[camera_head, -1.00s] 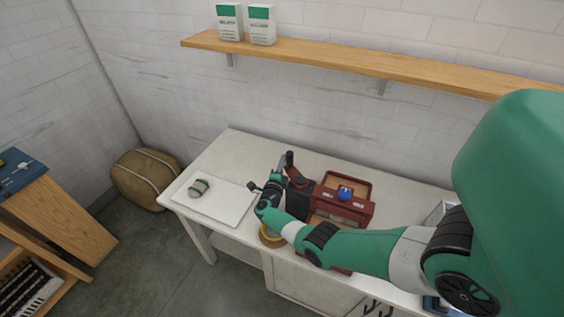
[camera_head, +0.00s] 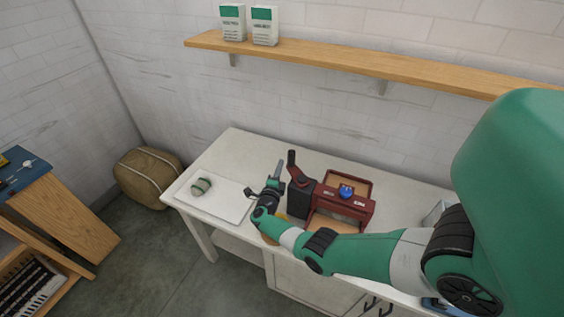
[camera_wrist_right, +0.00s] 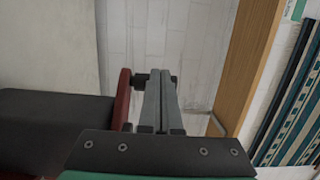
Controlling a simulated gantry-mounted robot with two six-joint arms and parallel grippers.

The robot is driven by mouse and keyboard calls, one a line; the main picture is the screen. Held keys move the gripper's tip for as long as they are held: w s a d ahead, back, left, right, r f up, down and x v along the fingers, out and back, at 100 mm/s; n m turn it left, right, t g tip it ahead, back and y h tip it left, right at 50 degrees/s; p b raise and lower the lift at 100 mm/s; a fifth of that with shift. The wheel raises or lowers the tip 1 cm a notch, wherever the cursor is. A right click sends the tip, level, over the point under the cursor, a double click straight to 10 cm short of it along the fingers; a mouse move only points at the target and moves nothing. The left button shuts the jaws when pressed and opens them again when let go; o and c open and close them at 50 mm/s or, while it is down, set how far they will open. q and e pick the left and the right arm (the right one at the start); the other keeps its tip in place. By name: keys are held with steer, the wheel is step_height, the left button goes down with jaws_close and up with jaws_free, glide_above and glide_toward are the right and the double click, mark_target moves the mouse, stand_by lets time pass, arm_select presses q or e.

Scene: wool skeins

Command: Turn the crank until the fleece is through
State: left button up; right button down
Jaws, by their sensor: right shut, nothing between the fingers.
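A dark red machine (camera_head: 350,208) stands on the white table, with a black block (camera_head: 301,198) on its left side. Its red crank arm (camera_head: 293,166) points up from the block. In the right wrist view the crank arm (camera_wrist_right: 121,98) shows left of my fingers, and its black handle (camera_wrist_right: 140,79) passes behind them. My right gripper (camera_head: 278,168) is shut and empty, fingers pointing up beside the crank. The fingers (camera_wrist_right: 158,78) overlap the handle in view; whether they touch it I cannot tell. A small blue thing (camera_head: 346,191) sits on the machine. No fleece can be clearly made out.
A green-and-pale skein (camera_head: 201,186) lies on a white board (camera_head: 226,208) at the table's left. My right arm hides part of the table front and an orange-tan thing. A wooden shelf (camera_head: 330,65) with two cartons runs above.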

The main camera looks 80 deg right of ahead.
steer(key=w+a+b, duration=0.4)
steer(key=w+b, duration=0.1)
steer(key=w, duration=0.4)
steer(key=shift+a+b, duration=0.25)
steer(key=shift+b, duration=0.15)
steer(key=shift+w, duration=0.1)
